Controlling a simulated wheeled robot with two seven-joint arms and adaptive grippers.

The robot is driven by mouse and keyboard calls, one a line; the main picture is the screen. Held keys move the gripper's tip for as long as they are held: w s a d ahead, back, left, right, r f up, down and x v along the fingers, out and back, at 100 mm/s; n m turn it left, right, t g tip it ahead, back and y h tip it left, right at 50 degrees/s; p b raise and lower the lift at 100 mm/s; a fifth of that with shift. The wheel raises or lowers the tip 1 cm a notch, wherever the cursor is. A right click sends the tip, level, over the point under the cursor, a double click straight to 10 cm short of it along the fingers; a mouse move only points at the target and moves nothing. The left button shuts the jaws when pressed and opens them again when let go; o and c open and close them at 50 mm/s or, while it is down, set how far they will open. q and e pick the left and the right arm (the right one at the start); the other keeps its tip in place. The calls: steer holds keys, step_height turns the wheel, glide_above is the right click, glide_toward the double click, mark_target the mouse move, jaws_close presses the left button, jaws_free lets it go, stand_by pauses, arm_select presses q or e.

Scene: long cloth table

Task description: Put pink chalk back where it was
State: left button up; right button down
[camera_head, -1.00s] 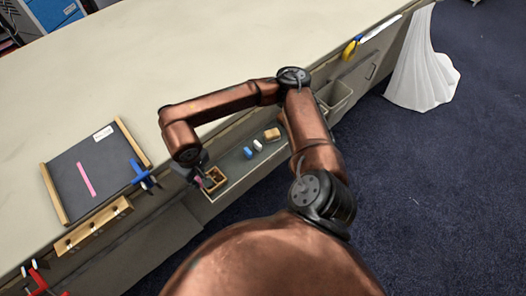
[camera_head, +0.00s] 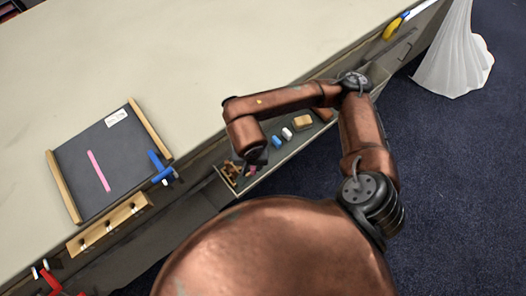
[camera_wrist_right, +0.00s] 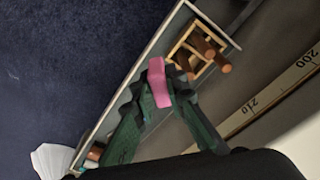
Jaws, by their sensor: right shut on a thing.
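The pink chalk (camera_wrist_right: 159,82) is held between the green fingers of my right gripper (camera_wrist_right: 158,92) in the right wrist view. In the head view the right gripper (camera_head: 252,168) hangs over the left end of an open tray (camera_head: 292,152), with a small bit of pink (camera_head: 251,170) showing below it. A small wooden divided box (camera_wrist_right: 186,58) with brown cylinders in it stands in the tray, just beside the held chalk. The wooden box (camera_head: 230,172) is partly hidden by my arm in the head view. My left gripper is not in view.
A blue piece (camera_head: 277,142), a white piece (camera_head: 287,133) and a wooden block (camera_head: 303,121) lie farther right in the tray. The tabletop behind is bare.

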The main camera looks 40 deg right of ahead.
steer(key=shift+s+a+f+m, duration=0.2)
steer(key=shift+s+f+m, duration=0.05)
steer(key=shift+f+m, duration=0.2)
steer(key=shift+d+f, duration=0.1)
steer(key=shift+f, duration=0.05)
steer(key=w+d+f+b, duration=0.1)
steer(key=w+d+f, duration=0.1)
steer(key=d, duration=0.1)
steer(key=w+d+f+b, duration=0.1)
steer(key=w+d+f, duration=0.2)
steer(key=w+d+f+b, duration=0.1)
steer(key=w+d+f, duration=0.1)
steer(key=d+f, duration=0.1)
steer(key=shift+w+d, duration=0.15)
steer(key=shift+d, duration=0.15)
steer(key=shift+w+d+f, duration=0.35)
steer(key=shift+d+f, duration=0.05)
steer(key=shift+f, duration=0.2)
steer(key=f, duration=0.2)
steer(key=f+b, duration=0.1)
steer(key=shift+w+d+f, duration=0.15)
steer(key=shift+d+f, duration=0.05)
steer(key=shift+f, duration=0.15)
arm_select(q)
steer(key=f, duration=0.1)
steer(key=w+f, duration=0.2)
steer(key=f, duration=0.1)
arm_select(e)
steer(key=shift+r, duration=0.1)
